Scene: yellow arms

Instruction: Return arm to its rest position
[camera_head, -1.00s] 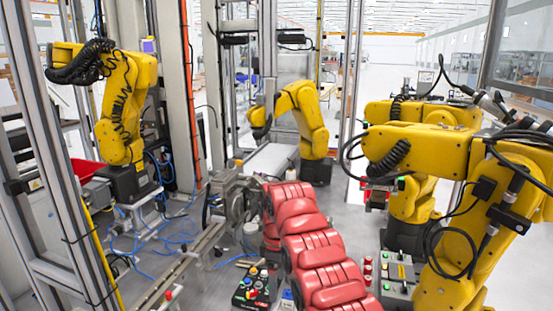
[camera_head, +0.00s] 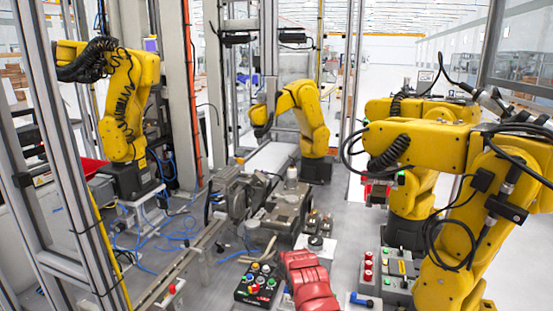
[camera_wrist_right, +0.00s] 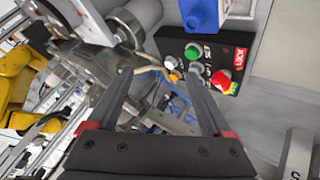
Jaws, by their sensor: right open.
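My right arm (camera_head: 308,283), red and segmented, shows only as a short piece at the bottom middle of the head view. Its fingers cannot be made out there. In the right wrist view my right gripper (camera_wrist_right: 157,72) has two dark fingers with red bases, spread apart with nothing held between them. Beyond the fingertips lies a black button box (camera_wrist_right: 178,46) with red, green and other buttons. The same kind of box (camera_head: 256,292) stands left of my red arm in the head view. My left gripper is not in view.
A grey machine (camera_head: 287,212) stands on the grey table beyond my arm. A grey control box (camera_head: 397,290) with red buttons is at the right. Yellow robot arms stand at left (camera_head: 127,105), back (camera_head: 307,120) and right (camera_head: 440,150). Metal frame posts line the left.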

